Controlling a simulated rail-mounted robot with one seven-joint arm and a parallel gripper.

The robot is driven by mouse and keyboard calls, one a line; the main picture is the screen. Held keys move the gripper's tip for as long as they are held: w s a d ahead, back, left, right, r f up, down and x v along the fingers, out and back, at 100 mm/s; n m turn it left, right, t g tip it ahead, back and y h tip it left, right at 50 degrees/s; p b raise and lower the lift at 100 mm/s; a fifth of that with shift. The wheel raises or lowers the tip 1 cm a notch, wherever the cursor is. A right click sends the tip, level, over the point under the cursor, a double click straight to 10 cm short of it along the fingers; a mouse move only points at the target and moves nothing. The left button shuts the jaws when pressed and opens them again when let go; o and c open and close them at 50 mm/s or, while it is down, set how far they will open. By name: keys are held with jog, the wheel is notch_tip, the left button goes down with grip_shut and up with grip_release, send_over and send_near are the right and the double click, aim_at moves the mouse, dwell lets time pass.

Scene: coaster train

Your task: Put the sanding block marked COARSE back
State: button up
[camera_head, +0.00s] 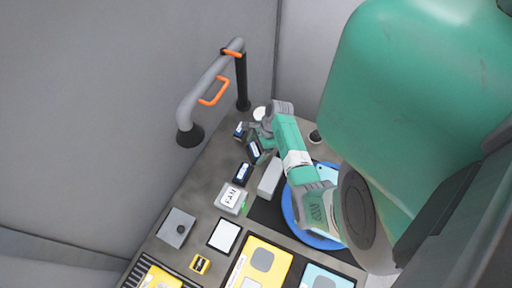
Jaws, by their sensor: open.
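Several small dark blocks with pale-and-blue labels stand at the back of the grey bench. One block (240,130) is at the far left of my gripper, one (254,150) is just below it, and one (242,173) is nearer. Their lettering is too small to read, so I cannot tell which is marked COARSE, or whether all are sanding blocks. My gripper (256,129) is open, low over the back of the bench, close to the two farther blocks. The arm partly hides that area, and I cannot tell whether the jaws touch a block.
A grey pipe (206,88) with orange handles rises at the back left. A box with a FAN label (230,197), a pale grey block (270,177) and a blue round tray (291,216) lie nearby.

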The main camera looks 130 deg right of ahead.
jog(key=p+v, duration=0.1)
jog(key=v, duration=1.1)
jog(key=shift+r, duration=0.1)
